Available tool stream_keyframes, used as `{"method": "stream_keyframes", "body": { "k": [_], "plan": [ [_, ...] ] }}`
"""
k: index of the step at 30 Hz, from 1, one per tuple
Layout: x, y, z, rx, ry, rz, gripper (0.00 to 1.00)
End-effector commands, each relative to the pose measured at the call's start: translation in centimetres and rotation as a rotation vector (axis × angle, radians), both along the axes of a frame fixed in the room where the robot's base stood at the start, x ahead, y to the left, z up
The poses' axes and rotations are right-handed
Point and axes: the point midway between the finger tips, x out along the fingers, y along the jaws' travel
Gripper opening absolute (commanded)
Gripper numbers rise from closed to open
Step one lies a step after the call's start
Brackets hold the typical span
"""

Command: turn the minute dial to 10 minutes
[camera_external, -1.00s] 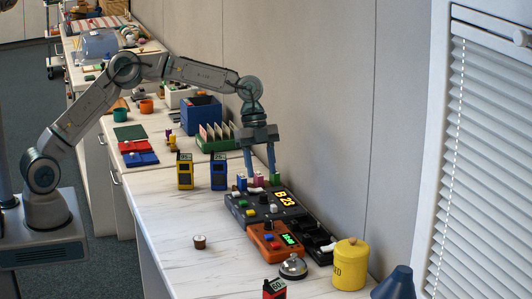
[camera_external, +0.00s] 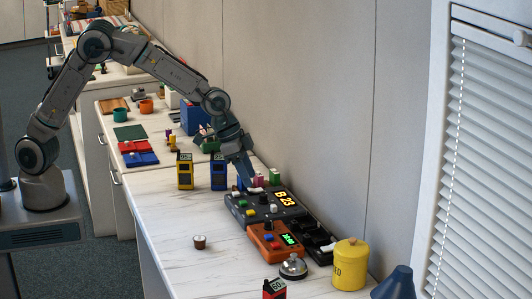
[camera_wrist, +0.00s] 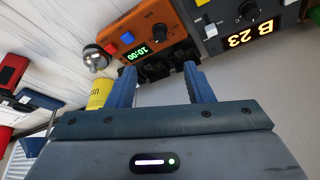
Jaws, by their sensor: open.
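An orange timer box (camera_external: 257,245) sits on the white counter, with a black round dial (camera_external: 268,227), coloured buttons and a lit green display (camera_external: 289,239). In the wrist view the box (camera_wrist: 143,25) is seen rotated, with its dial (camera_wrist: 160,30) and a display (camera_wrist: 146,52) that appears to read 10:00. The dial's pointer is too small to read. My gripper (camera_external: 252,178) is open and empty, tilted above the far end of the dark panel, apart from the timer. In the wrist view its two fingers (camera_wrist: 157,82) stand wide apart.
A dark panel (camera_external: 255,207) reading B 23 adjoins the timer, and a black unit (camera_external: 318,240) lies beside it by the wall. A silver bell (camera_external: 293,267), yellow canister (camera_external: 350,264) and red box (camera_external: 274,289) stand nearby. The counter's left part is mostly clear.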

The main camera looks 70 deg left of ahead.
Motion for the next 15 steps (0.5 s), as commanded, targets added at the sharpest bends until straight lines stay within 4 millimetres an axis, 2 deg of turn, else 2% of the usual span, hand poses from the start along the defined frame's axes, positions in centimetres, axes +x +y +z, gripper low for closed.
{"method": "stream_keyframes", "body": {
  "k": [5, 15],
  "plan": [
    [0.6, -0.3, -1.9, 0.002, 0.004, 0.003, 0.47],
    [2.7, -1.3, -7.7, 0.003, 0.004, 0.001, 0.47]
  ]
}}
